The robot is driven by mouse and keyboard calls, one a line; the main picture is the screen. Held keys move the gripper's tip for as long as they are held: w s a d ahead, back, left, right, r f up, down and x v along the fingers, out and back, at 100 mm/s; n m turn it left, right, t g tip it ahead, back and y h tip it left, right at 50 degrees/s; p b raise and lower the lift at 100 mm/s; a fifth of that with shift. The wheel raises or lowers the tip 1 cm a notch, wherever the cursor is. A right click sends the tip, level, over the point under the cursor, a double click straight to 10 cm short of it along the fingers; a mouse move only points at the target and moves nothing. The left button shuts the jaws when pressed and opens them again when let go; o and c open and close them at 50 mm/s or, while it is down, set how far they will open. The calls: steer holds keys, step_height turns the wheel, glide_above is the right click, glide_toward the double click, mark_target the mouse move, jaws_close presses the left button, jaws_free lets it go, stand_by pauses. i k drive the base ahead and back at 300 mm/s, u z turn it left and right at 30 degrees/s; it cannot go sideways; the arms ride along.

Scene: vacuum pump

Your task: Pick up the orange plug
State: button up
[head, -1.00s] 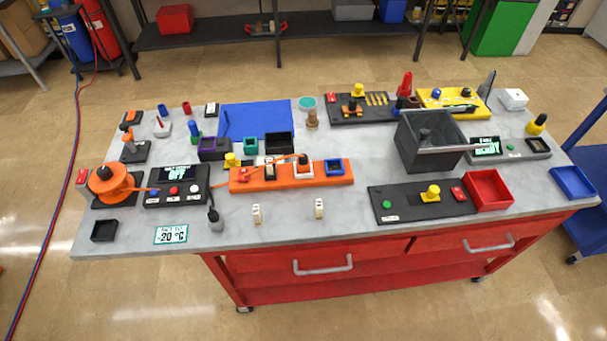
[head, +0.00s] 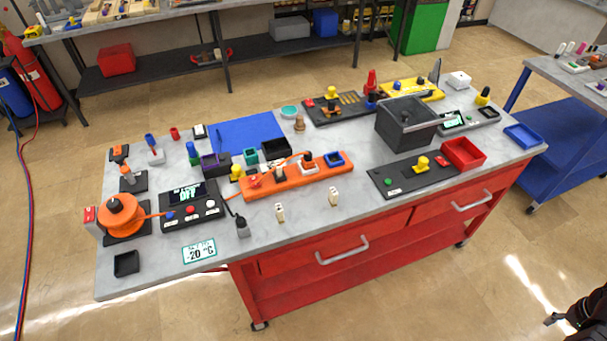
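Several small orange parts are on the grey worktop (head: 225,290), and I cannot tell for sure which is the plug. One orange-topped part (head: 126,168) stands on a dark base at the left. Another orange piece (head: 119,152) sits on a dark block behind it. My gripper (head: 556,320) shows only partly at the lower right edge, dark, over the floor and well away from the worktop. Its opening cannot be made out.
An orange strip (head: 290,178) with sockets lies mid-table, near an orange reel (head: 122,217) and a control box (head: 193,206). A grey bin (head: 405,124) and red tray (head: 463,153) stand at the right. A blue cart (head: 570,120) is beyond. Floor in front is clear.

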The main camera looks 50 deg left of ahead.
mark_target(307, 162)
steer(key=z, duration=0.1)
steer(key=k, duration=1.15)
steer(key=u, duration=2.3)
steer(key=i, duration=0.95)
steer(key=u, duration=0.05)
